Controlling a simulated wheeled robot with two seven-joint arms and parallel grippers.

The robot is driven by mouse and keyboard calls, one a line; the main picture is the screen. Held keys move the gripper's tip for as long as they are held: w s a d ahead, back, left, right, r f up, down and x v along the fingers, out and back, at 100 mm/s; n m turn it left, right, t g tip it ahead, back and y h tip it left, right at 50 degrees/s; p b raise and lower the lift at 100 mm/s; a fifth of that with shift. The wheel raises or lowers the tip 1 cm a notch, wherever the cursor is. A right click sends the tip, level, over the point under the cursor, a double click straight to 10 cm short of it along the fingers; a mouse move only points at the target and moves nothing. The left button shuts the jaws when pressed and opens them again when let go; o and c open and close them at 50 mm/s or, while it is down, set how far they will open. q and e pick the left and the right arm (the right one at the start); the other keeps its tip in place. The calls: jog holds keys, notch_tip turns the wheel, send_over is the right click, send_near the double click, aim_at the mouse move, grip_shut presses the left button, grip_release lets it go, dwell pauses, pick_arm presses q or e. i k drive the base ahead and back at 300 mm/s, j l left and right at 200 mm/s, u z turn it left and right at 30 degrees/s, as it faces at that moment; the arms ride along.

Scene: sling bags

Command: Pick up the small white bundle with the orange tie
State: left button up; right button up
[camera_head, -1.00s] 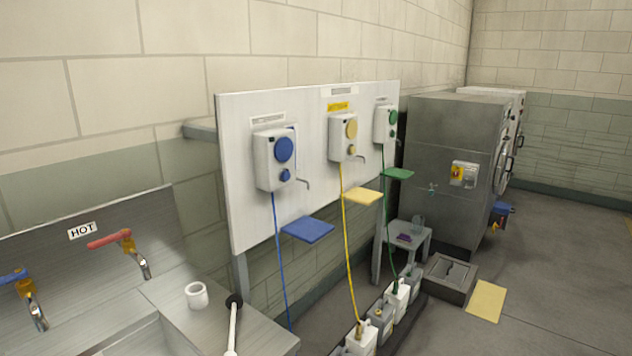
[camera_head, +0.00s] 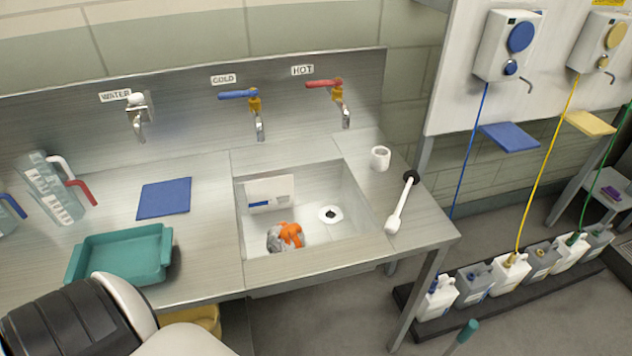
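A small greyish-white bundle with orange on it (camera_head: 286,238) lies on the bottom of the sink (camera_head: 262,252), near its front wall. The orange part is on its upper right side; whether it is a tie is too small to tell. It lies left of the round drain (camera_head: 331,214). A white card with a blue mark (camera_head: 270,194) is at the sink's back left. No gripper is in view. A black and white link of my arm shows at the lower left, well apart from the bundle.
A teal tray (camera_head: 120,254) and a blue cloth (camera_head: 164,198) lie on the counter left of the sink. Taps (camera_head: 259,120) hang over its back edge. A white cup (camera_head: 380,158) and a long-handled brush (camera_head: 402,203) stand or lie to its right. Jugs (camera_head: 473,284) line the floor.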

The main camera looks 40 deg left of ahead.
aim_at(283, 236)
jog(key=u, duration=1.4)
